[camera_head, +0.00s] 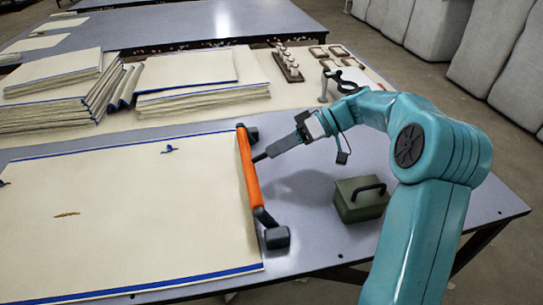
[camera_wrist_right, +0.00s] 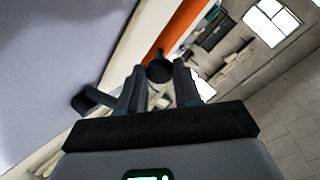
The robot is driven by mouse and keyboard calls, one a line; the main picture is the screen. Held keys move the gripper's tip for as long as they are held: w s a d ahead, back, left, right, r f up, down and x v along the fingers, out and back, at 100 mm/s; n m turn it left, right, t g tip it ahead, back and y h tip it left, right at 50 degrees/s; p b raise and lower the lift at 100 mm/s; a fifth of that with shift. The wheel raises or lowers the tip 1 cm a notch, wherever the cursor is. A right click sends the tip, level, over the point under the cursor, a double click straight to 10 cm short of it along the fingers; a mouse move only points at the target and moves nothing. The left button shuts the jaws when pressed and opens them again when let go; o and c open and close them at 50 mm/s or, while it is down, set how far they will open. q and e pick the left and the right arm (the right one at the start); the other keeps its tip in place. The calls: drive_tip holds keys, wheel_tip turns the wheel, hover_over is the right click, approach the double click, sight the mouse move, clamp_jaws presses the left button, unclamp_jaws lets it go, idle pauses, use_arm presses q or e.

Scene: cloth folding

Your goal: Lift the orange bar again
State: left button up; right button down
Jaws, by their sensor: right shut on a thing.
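The orange bar (camera_head: 247,170) runs along the right edge of the cream cloth (camera_head: 120,200), with a black piece at each end. My right gripper (camera_head: 261,157) reaches it from the right, near its upper half. In the right wrist view a dark round knob (camera_wrist_right: 160,71) sits between the fingers of my right gripper (camera_wrist_right: 160,78), with the orange bar (camera_wrist_right: 178,32) just beyond. The gripper is shut on this knob, which seems to belong to the bar. The cloth has blue-edged borders and lies flat. I cannot tell whether the bar touches it. My left gripper is out of view.
A green box with a black handle (camera_head: 361,199) stands on the grey table (camera_head: 315,240), right of the bar. Folded cloth stacks (camera_head: 190,85) and a rack of small pegs (camera_head: 287,65) stand at the back. Bare table lies between bar and box.

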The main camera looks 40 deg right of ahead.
drive_tip(key=shift+s+d+f+t+y+b, duration=0.2)
drive_tip(key=shift+d+f+t+y+b, duration=0.2)
drive_tip(key=shift+y+b, duration=0.2)
drive_tip(key=shift+r, duration=0.1)
drive_tip(key=c, duration=0.8)
unclamp_jaws()
drive_tip(key=p+v, duration=0.4)
drive_tip(key=v, duration=1.2)
drive_tip(key=shift+d, duration=0.25)
